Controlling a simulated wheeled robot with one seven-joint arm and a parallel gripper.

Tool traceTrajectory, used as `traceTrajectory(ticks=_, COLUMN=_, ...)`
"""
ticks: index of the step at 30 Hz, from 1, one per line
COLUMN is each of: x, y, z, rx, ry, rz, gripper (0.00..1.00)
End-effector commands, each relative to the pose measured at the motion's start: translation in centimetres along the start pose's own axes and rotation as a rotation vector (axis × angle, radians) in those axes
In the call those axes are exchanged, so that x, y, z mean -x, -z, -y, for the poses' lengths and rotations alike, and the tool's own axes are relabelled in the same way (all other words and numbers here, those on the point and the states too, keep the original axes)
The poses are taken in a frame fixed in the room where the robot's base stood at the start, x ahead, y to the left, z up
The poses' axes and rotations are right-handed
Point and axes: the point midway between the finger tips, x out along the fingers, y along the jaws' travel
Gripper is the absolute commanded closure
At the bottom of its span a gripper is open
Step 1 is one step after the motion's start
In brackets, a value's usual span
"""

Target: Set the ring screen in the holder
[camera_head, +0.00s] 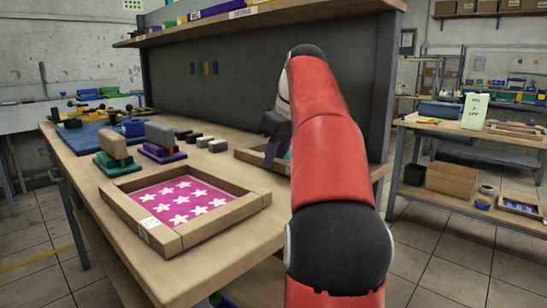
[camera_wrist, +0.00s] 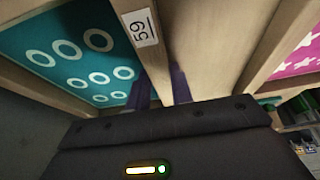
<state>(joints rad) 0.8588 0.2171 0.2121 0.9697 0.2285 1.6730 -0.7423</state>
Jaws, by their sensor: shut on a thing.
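The ring screen is a wooden frame with a teal sheet (camera_wrist: 75,55) printed with pale rings and a "59" label. It fills the left and middle of the wrist view. In the head view only its left part (camera_head: 250,156) shows, at the right end of the bench; my arm hides the rest. My gripper (camera_wrist: 160,88) is shut on a wooden side bar of the ring screen, with purple fingers on either side of the bar. In the head view its dark body (camera_head: 275,125) is partly behind my red arm. I cannot clearly tell which thing is the holder.
A star screen (camera_head: 185,198) with a pink sheet lies at the bench's front. Behind it stand a green-based block (camera_head: 115,160) and a purple-based block (camera_head: 162,150), with several small blocks. A blue platform (camera_head: 88,138) with yellow knobs sits at the left. A shelf overhangs the back.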

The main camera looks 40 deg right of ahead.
Motion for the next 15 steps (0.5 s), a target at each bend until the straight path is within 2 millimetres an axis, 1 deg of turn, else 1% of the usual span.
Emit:
traceTrajectory(ticks=2, x=-0.23, y=-0.09, z=0.02, rx=0.001, ry=-0.001, rz=-0.001, gripper=1.00)
traceTrajectory(ticks=3, x=-0.19, y=-0.07, z=0.01, rx=0.000, ry=0.000, rz=0.000, gripper=0.74)
traceTrajectory(ticks=7, x=-0.17, y=-0.06, z=0.01, rx=0.000, ry=0.000, rz=0.000, gripper=0.57)
traceTrajectory(ticks=15, x=-0.13, y=-0.04, z=0.00, rx=0.000, ry=0.000, rz=0.000, gripper=0.56)
